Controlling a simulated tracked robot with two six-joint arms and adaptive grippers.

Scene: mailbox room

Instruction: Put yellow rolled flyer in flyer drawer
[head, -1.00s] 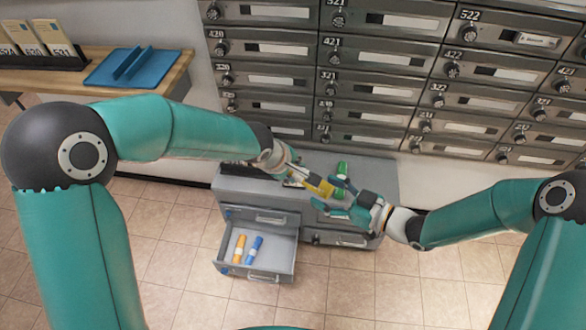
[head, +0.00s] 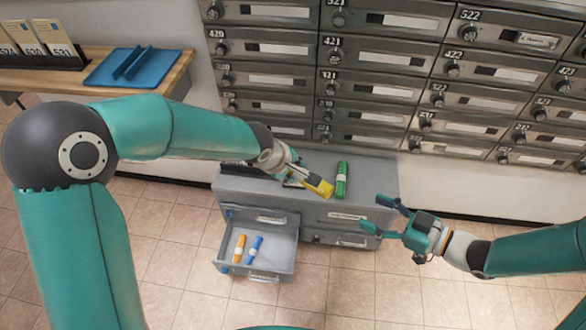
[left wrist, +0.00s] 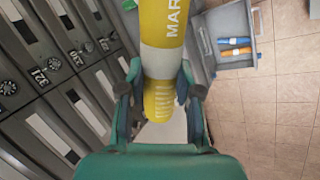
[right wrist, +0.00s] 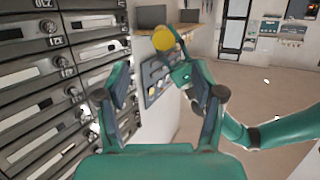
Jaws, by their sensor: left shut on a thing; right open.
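The yellow rolled flyer (head: 320,187) is held in my left gripper (head: 300,177), above the top of the grey cabinet. My right gripper (head: 390,216) is open and empty, to the right of the cabinet's front. In the right wrist view the end of the yellow flyer (right wrist: 163,39) shows beyond the open fingers. The open drawer (head: 285,262) at the cabinet's lower left holds an orange roll (head: 239,248) and a blue roll (head: 254,249).
Locked mailboxes (head: 380,85) cover the wall behind. A wooden shelf (head: 180,75) with a blue tray (head: 125,72) is at the upper left. The floor in front is clear.

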